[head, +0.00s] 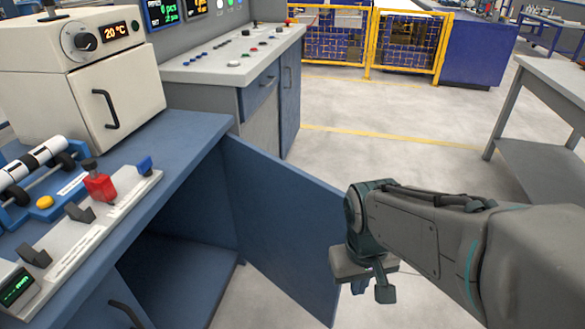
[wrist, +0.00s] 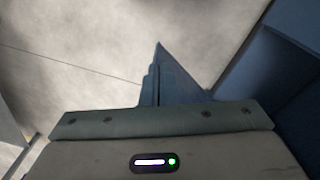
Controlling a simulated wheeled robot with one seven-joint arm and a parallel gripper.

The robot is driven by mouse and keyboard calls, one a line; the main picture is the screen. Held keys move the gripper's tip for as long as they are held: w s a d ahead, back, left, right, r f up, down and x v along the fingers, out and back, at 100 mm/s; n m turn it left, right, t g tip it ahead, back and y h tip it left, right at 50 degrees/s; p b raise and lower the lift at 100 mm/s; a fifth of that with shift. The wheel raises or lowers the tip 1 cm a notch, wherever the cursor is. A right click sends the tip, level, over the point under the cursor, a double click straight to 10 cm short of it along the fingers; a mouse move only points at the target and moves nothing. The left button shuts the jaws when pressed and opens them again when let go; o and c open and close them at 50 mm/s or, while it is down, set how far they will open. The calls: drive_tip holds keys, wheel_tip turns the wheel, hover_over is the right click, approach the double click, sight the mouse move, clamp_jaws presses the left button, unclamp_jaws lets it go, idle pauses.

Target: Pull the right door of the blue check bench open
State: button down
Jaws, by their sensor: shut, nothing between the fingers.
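The blue check bench (head: 190,118) is at the left in the head view. Its right door (head: 275,215) stands swung well out from the bench, and the dark compartment behind it (head: 185,265) is exposed. My gripper (head: 371,288) is just right of the door's free edge, pointing down, shut and empty. I cannot tell whether it touches the door. The right door's handle is not visible. The left door's dark handle (head: 126,313) shows at the bottom left. In the wrist view, blue panelling (wrist: 275,95) fills the right side.
A white oven (head: 85,85) and a fixture with a red clamp (head: 100,185) stand on the bench top. A control console (head: 235,65) is behind. A grey table (head: 550,90) stands at the right. Open floor (head: 400,140) lies between, before a yellow fence (head: 405,45).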

drive_tip(key=f+n+g+h+p, duration=0.1)
drive_tip(key=n+g+h, duration=0.1)
drive_tip(key=n, duration=0.1)
drive_tip(key=n+t+h+p, duration=0.6)
drive_tip(key=n+t+h, duration=0.6)
drive_tip(key=n, duration=1.1)
approach(330, 204)
drive_tip(key=w+d, duration=0.1)
drive_tip(key=d, duration=0.1)
drive_tip(key=w+d+t+y+b, duration=0.1)
drive_tip(key=d, duration=0.1)
drive_tip(key=w+d+t, duration=0.1)
drive_tip(key=shift+w+d+f+y, duration=0.1)
drive_tip(key=shift+w+d+y, duration=0.2)
drive_tip(key=shift+w+d, duration=0.1)
